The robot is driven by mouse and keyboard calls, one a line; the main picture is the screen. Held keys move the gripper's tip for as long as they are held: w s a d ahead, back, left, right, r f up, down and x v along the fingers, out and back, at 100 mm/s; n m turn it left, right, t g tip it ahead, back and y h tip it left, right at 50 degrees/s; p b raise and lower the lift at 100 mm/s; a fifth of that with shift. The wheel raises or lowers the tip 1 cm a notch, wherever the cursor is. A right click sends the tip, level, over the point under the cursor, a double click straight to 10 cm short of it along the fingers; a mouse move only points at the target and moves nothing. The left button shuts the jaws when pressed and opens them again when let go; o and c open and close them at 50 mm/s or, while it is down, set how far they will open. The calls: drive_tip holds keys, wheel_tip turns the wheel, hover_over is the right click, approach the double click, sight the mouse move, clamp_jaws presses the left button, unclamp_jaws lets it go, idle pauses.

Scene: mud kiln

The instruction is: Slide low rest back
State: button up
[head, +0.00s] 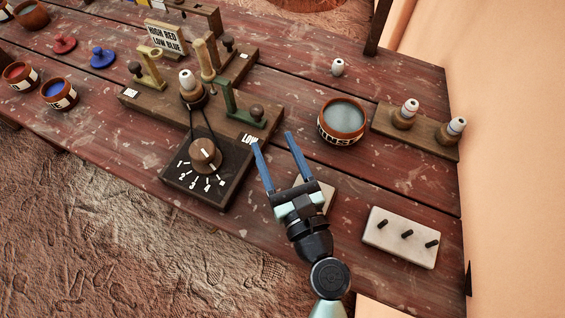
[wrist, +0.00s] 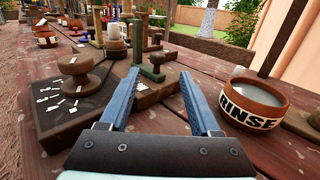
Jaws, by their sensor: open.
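The low rest (head: 241,116) is a green bracket with an upright post and a round brown knob (head: 257,111). It sits on the wooden block at the end near the LOW label (head: 250,139). My gripper (head: 272,139) is open and empty, its blue fingers pointing toward that end, apart from the knob. In the wrist view the green rest (wrist: 137,42) and its knob (wrist: 156,60) stand ahead, between and beyond the fingertips (wrist: 159,74). A white-tipped piece (head: 187,80) stands on the block beside the rest.
A dial (head: 205,155) on a dark numbered board lies left of my gripper. A RINSE bowl (head: 342,121) stands to the right. A pale board with pegs (head: 401,237) lies at front right. Yellowish rests (head: 149,70) and a sign (head: 165,38) are farther back.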

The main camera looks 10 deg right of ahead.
drive_tip(key=shift+s+d, duration=0.15)
drive_tip(key=shift+s, duration=0.75)
drive_tip(key=shift+s+d, duration=0.15)
drive_tip(key=shift+s, duration=0.7)
